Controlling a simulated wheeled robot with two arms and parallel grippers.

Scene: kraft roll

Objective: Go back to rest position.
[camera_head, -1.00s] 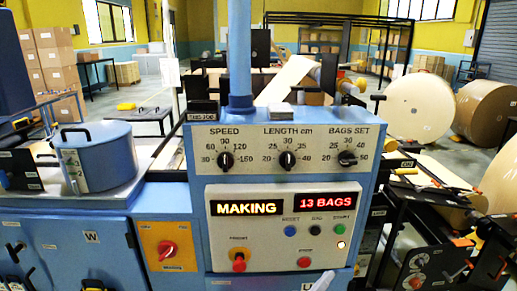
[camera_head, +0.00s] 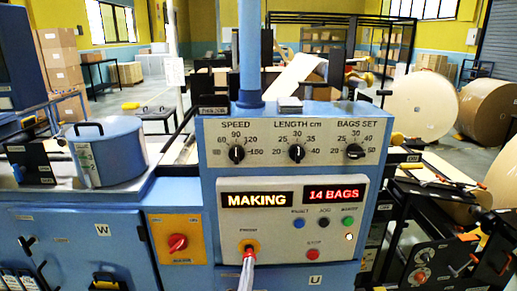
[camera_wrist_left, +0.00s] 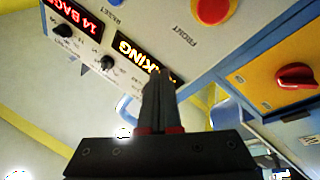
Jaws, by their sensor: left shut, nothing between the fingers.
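My left gripper (camera_head: 247,260) shows as a narrow, pale shape at the bottom of the head view, in line with the red push button (camera_head: 249,244) on the control panel. In the left wrist view its dark fingers (camera_wrist_left: 157,85) are together, with nothing between them. The panel's red button also shows there in its yellow ring (camera_wrist_left: 213,10), beyond and to the right of the fingertips, which look apart from it. The panel (camera_head: 290,225) reads MAKING and 14 BAGS. My right gripper is not in view.
A red rotary switch (camera_head: 177,243) sits on an orange plate left of the panel. A blue pot (camera_head: 107,150) stands on the machine at left. Black machinery (camera_head: 430,255) stands at right. Large paper rolls (camera_head: 422,107) lie behind it.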

